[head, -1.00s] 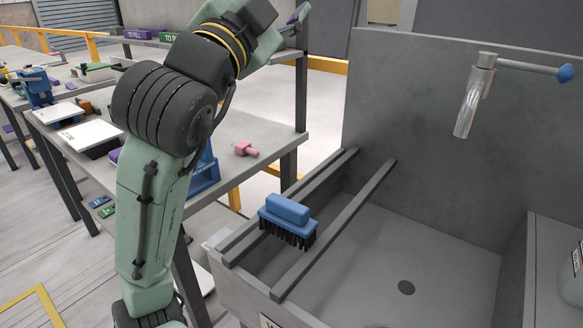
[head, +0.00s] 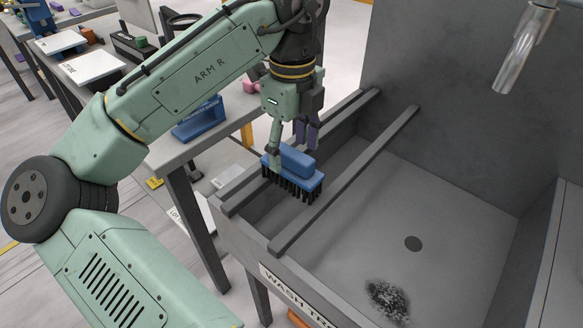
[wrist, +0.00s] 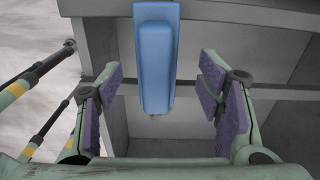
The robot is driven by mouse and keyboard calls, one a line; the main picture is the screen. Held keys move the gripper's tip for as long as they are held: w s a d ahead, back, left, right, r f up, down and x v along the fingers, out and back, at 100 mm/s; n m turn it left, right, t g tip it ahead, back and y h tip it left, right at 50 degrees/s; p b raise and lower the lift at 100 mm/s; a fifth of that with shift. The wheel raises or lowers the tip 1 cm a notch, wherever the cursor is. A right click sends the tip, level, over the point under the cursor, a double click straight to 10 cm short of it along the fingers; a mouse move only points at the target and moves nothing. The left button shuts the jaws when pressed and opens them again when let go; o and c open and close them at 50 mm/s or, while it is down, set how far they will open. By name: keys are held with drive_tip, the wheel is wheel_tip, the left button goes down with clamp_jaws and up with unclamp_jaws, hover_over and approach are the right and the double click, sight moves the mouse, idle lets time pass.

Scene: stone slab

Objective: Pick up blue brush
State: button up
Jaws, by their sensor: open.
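The blue brush (head: 293,171) has a blue block handle on top and black bristles below. It rests across the grey rails over the left side of the wash trough. In the wrist view the brush (wrist: 156,60) is seen from above, long side upright in the picture, between the lines of the two fingers and ahead of them. My gripper (head: 291,140) is directly above and close around the brush in the head view; one finger hides part of its left end.
The grey rails (head: 345,180) span the trough (head: 440,235), which has a drain and a dark speckled patch. A metal tap (head: 523,50) hangs at upper right. A workbench at left holds a blue object (head: 199,120) and a pink object (head: 251,86).

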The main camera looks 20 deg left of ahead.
sight(291, 170)
drive_tip(key=shift+s+f+p, duration=0.2)
drive_tip(key=shift+f+p, duration=0.45)
drive_tip(key=shift+f, duration=2.05)
drive_tip(key=shift+c, duration=0.5)
drive_tip(key=c, duration=1.2)
